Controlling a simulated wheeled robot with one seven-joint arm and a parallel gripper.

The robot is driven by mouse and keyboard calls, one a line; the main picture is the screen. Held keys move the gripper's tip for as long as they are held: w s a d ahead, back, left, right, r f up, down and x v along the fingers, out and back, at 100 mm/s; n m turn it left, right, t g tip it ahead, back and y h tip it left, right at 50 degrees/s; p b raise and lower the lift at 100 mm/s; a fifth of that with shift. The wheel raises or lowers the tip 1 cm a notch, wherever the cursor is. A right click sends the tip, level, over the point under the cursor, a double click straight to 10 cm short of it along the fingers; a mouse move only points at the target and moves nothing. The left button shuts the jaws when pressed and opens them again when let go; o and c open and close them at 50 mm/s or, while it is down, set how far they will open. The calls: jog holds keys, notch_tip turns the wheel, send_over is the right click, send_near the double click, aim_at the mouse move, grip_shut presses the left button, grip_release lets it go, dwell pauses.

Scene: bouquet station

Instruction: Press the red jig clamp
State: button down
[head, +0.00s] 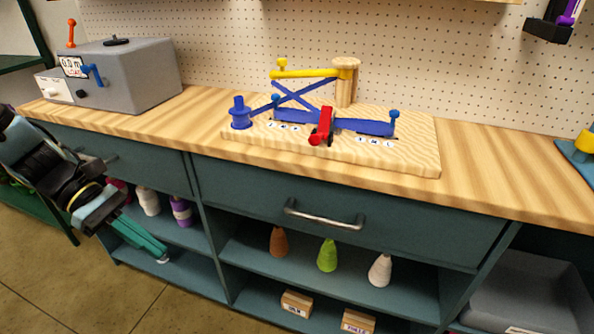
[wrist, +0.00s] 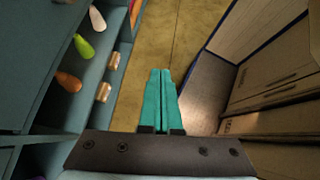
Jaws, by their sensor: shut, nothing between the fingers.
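The red jig clamp (head: 321,127) stands near the front middle of a wooden jig board (head: 412,157) on the counter in the head view. Blue bars (head: 364,126) lie on both sides of it. A yellow arm (head: 305,73) on a wooden post (head: 345,84) is behind it, with crossed blue links below. My gripper (head: 163,257) is at the lower left of the head view, well below the counter top and far from the clamp. In the wrist view its teal fingers (wrist: 160,100) are together and empty, pointing over the floor. The clamp is not in the wrist view.
A grey machine (head: 140,75) with levers stands at the counter's left end. The bare counter (head: 490,160) is free to the right of the board. Below are a drawer handle (head: 325,215) and open shelves with coloured cones (head: 327,255) and wooden blocks (head: 297,303).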

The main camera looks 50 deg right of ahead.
jog(key=s+d+n+g+h+b, duration=0.2)
jog(key=d+n+g+h, duration=0.2)
jog(key=d, duration=0.5)
jog(key=s+d+n+g+h+b, duration=0.2)
jog(key=d+n+g+h, duration=0.3)
jog(key=d, duration=0.5)
jog(key=shift+s+d+r+n+h+b, duration=0.2)
jog(key=shift+s+r+n+h+b, duration=0.15)
jog(key=shift+h, duration=0.45)
jog(key=shift+w, duration=0.1)
jog(key=p+x, duration=0.1)
jog(key=x, duration=0.3)
jog(key=w+r+p+x, duration=0.1)
jog(key=x, duration=0.3)
jog(key=r+p+x, duration=0.1)
jog(key=x, duration=0.3)
jog(key=shift+w+d+r, duration=0.1)
jog(key=shift+d+r, duration=0.05)
jog(key=shift+d, duration=0.35)
jog(key=shift+w+r+p, duration=0.1)
jog(key=shift+p, duration=0.25)
